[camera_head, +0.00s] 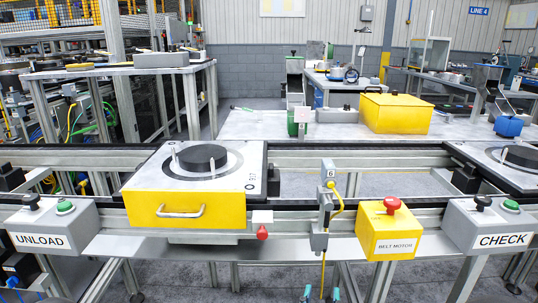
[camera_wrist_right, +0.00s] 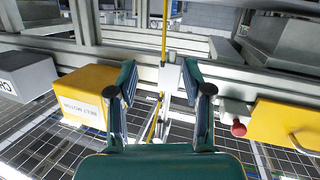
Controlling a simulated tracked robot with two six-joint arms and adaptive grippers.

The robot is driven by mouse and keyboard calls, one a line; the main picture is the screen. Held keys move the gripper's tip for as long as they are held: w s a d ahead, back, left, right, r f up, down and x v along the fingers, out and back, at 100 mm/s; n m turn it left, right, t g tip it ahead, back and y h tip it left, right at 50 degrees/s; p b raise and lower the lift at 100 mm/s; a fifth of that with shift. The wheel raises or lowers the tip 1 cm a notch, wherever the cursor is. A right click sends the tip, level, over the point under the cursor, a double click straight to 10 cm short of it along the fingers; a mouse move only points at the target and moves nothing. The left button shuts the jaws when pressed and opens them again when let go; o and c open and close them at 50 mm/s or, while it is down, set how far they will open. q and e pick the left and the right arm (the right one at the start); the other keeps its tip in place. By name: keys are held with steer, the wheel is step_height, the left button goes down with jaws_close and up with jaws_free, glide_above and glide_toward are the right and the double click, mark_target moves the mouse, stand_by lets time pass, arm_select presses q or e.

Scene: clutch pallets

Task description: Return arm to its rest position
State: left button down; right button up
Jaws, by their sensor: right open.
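My right gripper (camera_head: 322,294) shows only by its teal fingertips at the bottom edge of the head view, in front of the conveyor and below the sensor post. In the right wrist view the gripper (camera_wrist_right: 159,80) has its two fingers spread apart with nothing between them. The rest of the right arm is out of the head view. My left gripper is not in view.
A yellow BELT MOTOR box (camera_head: 388,232) with a red button stands right of the sensor post (camera_head: 319,240). A yellow-fronted pallet (camera_head: 160,208) carries a black disc (camera_head: 203,158). UNLOAD (camera_head: 50,228) and CHECK (camera_head: 490,224) boxes flank the conveyor rail (camera_head: 290,195).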

steer(key=d+f+g, duration=0.3)
steer(key=d+f, duration=0.4)
steer(key=f, duration=0.6)
steer(key=s+f+g+y, duration=0.3)
steer(key=s+f, duration=0.3)
steer(key=f, duration=0.3)
steer(key=s+f+g+y, duration=0.2)
steer(key=s+f+g, duration=0.2)
steer(key=s+f, duration=0.4)
steer(key=s+a+f+g+y, duration=0.25)
steer(key=s+a+g, duration=0.3)
steer(key=s, duration=0.35)
step_height(320, 180, up, 19)
steer(key=p, duration=1.9)
steer(key=shift+w+a+r+t+y, duration=0.15)
steer(key=shift+w+a+t+y, duration=0.1)
steer(key=shift+t+y, duration=0.2)
